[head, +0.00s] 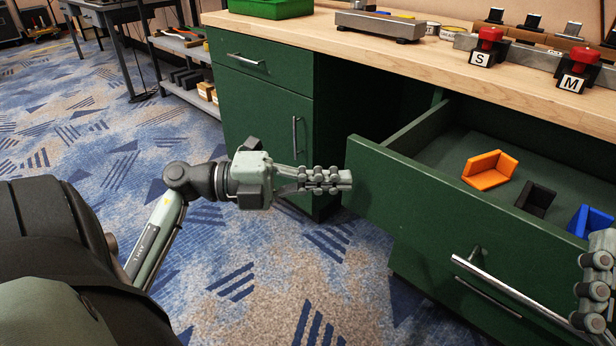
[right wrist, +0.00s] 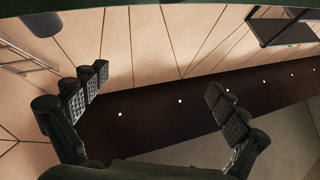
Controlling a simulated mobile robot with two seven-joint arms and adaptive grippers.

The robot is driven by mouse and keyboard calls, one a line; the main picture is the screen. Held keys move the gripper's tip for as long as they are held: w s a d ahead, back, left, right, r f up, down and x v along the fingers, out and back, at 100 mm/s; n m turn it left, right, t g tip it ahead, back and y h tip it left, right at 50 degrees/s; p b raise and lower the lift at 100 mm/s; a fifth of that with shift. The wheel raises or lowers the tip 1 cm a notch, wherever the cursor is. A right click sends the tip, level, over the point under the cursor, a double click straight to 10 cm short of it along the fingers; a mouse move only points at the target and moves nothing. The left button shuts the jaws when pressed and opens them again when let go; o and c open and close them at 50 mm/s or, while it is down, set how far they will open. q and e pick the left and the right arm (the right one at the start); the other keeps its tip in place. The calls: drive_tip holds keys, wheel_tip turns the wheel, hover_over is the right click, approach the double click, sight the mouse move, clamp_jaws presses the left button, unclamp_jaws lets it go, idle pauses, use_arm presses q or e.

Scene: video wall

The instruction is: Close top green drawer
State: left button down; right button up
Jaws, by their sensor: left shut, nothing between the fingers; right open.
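The top green drawer (head: 365,185) on the right of the bench is pulled out. Its long metal handle (head: 520,303) runs across the front. Inside lie an orange bracket (head: 490,170), a black bracket (head: 535,199) and a blue bracket (head: 588,221). My left gripper (head: 338,181) is shut and empty, with its tips close to the left end of the drawer front; I cannot tell whether they touch. My right gripper (head: 592,290) is at the right edge, near the right end of the handle, partly cut off. In the right wrist view its fingers (right wrist: 160,100) are apart with nothing between them.
A wooden worktop (head: 440,65) bears a green tray (head: 270,8), a grey metal block (head: 380,25) and red-knobbed boxes marked S (head: 485,48) and M (head: 577,70). A shut green drawer (head: 250,67) is at the left. The carpet (head: 90,125) on the left is mostly clear.

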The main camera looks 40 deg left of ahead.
use_arm(q)
drive_tip(key=shift+w, duration=0.6)
